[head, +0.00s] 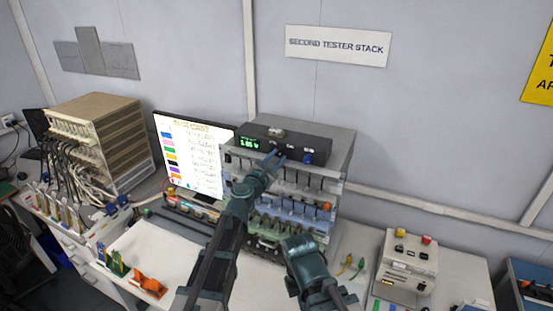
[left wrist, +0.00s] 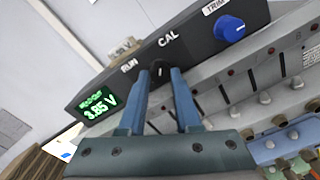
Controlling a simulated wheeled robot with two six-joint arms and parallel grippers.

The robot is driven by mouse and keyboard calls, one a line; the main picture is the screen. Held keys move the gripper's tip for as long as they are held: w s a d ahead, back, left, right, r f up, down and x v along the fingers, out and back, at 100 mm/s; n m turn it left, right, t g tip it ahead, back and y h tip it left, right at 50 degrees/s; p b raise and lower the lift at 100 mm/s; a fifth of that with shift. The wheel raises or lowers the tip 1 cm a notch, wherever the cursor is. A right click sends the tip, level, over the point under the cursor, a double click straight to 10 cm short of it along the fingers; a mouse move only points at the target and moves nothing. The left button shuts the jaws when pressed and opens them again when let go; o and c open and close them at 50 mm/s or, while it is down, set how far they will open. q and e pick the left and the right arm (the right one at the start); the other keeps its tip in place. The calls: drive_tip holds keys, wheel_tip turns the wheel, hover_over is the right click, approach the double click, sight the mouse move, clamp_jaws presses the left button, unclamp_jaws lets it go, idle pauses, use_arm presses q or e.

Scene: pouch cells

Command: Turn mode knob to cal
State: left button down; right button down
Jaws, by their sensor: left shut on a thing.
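The mode knob (left wrist: 158,68) is small and black, on the front of the dark tester box (head: 300,147), between the RUN label (left wrist: 129,65) and the CAL label (left wrist: 169,40). My left gripper (left wrist: 160,76) is shut on the knob, one blue finger on each side. The fingers partly hide it, and I cannot tell which label it points to. In the head view my left gripper (head: 277,158) reaches the box front and covers the knob. My right gripper (head: 303,250) is lower, in front of the stack; its fingers do not show clearly.
A blue TRIM knob (left wrist: 230,28) sits right of CAL. A green display (left wrist: 97,105) reads about 3.85 V. Below the box are racks of cells and clips (head: 290,225). A monitor (head: 190,150) stands at left. A box with buttons (head: 408,262) stands at right.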

use_arm(q)
drive_tip(key=shift+m, duration=0.3)
drive_tip(key=c, duration=0.6)
unclamp_jaws()
